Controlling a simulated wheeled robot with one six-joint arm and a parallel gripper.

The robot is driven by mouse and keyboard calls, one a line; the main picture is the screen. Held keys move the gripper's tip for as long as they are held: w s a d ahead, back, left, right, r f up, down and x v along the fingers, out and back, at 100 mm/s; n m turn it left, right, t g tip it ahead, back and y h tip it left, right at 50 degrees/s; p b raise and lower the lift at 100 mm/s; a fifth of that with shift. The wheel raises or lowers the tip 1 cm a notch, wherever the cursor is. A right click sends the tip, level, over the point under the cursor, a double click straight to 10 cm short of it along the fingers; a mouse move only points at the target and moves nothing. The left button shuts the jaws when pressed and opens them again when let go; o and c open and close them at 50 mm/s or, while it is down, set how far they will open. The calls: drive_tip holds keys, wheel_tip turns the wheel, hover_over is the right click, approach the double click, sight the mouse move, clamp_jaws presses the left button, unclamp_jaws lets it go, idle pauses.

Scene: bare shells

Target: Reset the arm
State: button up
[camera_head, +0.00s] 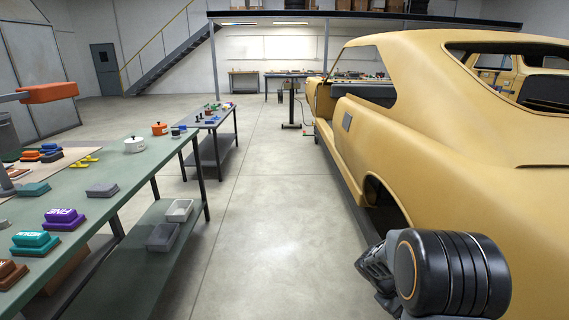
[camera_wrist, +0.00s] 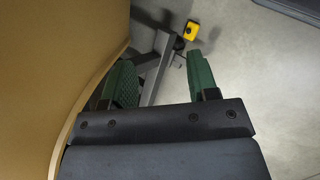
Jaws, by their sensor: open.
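My gripper (camera_wrist: 160,82) shows in the wrist view with its two green fingers apart and nothing between them. Its left finger is close to a yellow-tan curved surface, which looks like the car body shell (camera_wrist: 65,60); I cannot tell whether they touch. In the head view part of my arm is at the lower right, in front of the yellow car shell (camera_head: 425,130). The gripper's fingers are hidden there.
A long green-topped table (camera_head: 130,178) with several small blocks and pots stands on the left. A smaller table (camera_head: 216,120) is behind it. The concrete aisle (camera_head: 262,200) between tables and car is clear. A yellow box (camera_wrist: 191,32) shows beyond my fingers.

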drive_tip(key=s+a+r+m+t+y+p, duration=0.1)
drive_tip(key=s+a+r+t+y+p, duration=0.1)
drive_tip(key=a+r, duration=0.4)
drive_tip(key=s+a+r+m+t+y+p, duration=0.1)
drive_tip(key=s+a+r+t+y+p, duration=0.1)
drive_tip(key=r+p, duration=0.5)
drive_tip(key=s+a+r+m+t+y+p, duration=0.2)
drive_tip(key=a+r, duration=0.7)
drive_tip(key=r, duration=0.6)
drive_tip(key=s+y+p, duration=0.1)
drive_tip(key=s+p, duration=0.1)
drive_tip(key=s, duration=0.1)
drive_tip(key=shift+s+a+r+t+y, duration=0.15)
drive_tip(key=shift+a+r+t+y, duration=0.15)
drive_tip(key=shift+a, duration=0.05)
